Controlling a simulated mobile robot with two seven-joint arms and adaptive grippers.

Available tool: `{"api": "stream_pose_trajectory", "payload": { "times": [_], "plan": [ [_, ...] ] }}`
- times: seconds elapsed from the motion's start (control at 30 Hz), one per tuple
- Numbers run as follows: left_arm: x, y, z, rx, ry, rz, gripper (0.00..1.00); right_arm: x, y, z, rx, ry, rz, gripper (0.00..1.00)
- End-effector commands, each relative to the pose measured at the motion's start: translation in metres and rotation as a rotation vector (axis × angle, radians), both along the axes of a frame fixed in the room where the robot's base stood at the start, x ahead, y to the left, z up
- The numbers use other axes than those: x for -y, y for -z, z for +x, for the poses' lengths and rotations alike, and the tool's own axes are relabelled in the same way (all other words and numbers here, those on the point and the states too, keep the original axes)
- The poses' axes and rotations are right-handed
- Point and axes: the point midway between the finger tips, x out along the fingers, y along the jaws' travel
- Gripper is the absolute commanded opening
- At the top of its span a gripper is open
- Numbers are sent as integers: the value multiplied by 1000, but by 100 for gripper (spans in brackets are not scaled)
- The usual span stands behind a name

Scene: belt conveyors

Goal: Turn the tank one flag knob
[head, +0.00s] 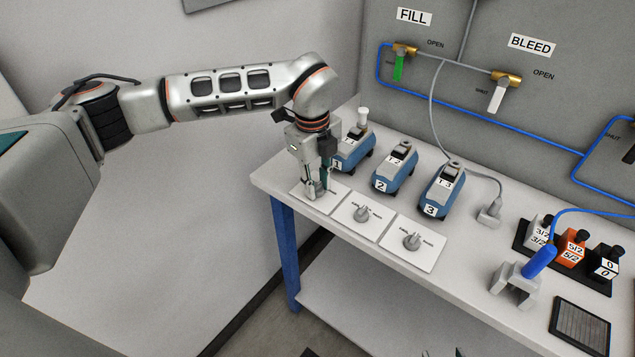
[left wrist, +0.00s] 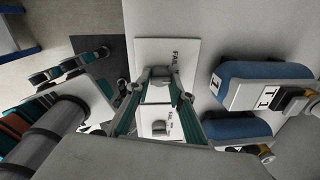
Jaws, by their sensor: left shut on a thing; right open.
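The tank one flag knob sits on the leftmost white plate (head: 301,193) at the table's left corner, in front of the blue tank labelled 1 (head: 352,150). My left gripper (head: 317,190) points down over this plate and is shut on the knob, mostly hiding it in the head view. In the left wrist view the grey knob (left wrist: 160,77) shows between the two teal fingers (left wrist: 158,95), on the plate with its printed label.
Two similar knobs, the middle one (head: 362,213) and the right one (head: 413,241), stand close beside on their own plates. Tanks 2 (head: 396,168) and 3 (head: 442,190) stand behind. A grey holder with a blue handle (head: 538,262) and a black tray (head: 520,238) are at right.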

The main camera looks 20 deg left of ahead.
Motion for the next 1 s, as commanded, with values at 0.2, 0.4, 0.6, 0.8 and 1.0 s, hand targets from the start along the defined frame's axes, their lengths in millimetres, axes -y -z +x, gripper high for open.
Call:
{"api": "stream_pose_trajectory", "payload": {
  "times": [0.2,0.4,0.6,0.8,1.0],
  "plan": [
    [0,1,-1,-3,0,1,38,0,0,0,0,0,0,46],
    [0,0,0,-1,0,1,38,1,3,-1,-5,0,-3,46],
    [0,-14,0,2,1,-1,38,1,3,-1,-6,-1,-2,46],
    [-2,-53,-2,4,-1,0,38,0,2,-1,-5,0,-1,46],
    [-4,-92,-5,2,0,1,38,0,2,-1,-4,0,-1,46]
  ]
}}
